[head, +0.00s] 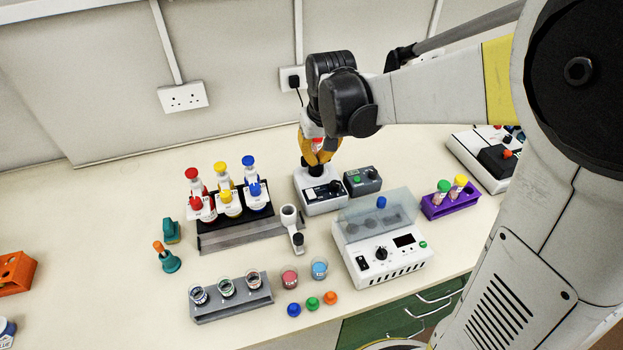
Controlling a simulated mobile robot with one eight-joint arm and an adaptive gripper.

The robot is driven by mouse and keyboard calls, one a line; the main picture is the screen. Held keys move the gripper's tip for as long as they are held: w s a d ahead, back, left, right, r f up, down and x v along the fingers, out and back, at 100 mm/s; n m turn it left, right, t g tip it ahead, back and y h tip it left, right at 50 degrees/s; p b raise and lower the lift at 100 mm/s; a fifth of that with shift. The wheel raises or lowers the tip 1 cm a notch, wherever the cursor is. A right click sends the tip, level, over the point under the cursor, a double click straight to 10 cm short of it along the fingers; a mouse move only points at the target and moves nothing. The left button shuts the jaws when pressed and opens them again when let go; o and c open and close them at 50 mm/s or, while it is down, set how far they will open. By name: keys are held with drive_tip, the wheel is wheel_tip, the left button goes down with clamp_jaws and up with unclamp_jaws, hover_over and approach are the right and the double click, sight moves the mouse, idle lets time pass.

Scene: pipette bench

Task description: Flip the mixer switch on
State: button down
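A small white device (322,205), which looks like the mixer, stands at the back middle of the bench. Its front has a dark panel with a small switch (314,196) and a round knob (335,186); whether the switch is on or off is too small to tell. My gripper (318,160) points down right above and behind the device's top, with its orange-yellow fingers close to the dark top part. Contact and finger opening cannot be made out. My arm reaches in from the right and hides part of the wall behind.
A grey box with a green button (362,181) stands right beside the device. A larger white machine with a clear lid (390,262) is in front. A black rack of bottles (235,221) is to the left, a purple tube rack (450,203) to the right.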

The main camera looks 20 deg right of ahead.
sight(315, 195)
drive_tip(key=b+x, duration=0.1)
drive_tip(key=x, duration=0.3)
drive_tip(key=b+x, duration=0.1)
drive_tip(key=x, duration=0.3)
drive_tip(key=s+b+x, duration=0.1)
drive_tip(key=b+x, duration=0.1)
drive_tip(key=x, duration=0.2)
drive_tip(key=shift+w+f, duration=0.15)
drive_tip(key=shift+f, duration=0.8)
drive_tip(key=shift+f+b, duration=0.5)
drive_tip(key=shift+b, duration=0.15)
drive_tip(key=shift+s+f+t, duration=0.15)
drive_tip(key=shift+s+t, duration=0.1)
drive_tip(key=shift+t, duration=0.05)
drive_tip(key=shift+w, duration=0.1)
drive_tip(key=shift+w+r, duration=0.45)
drive_tip(key=shift+w, duration=0.2)
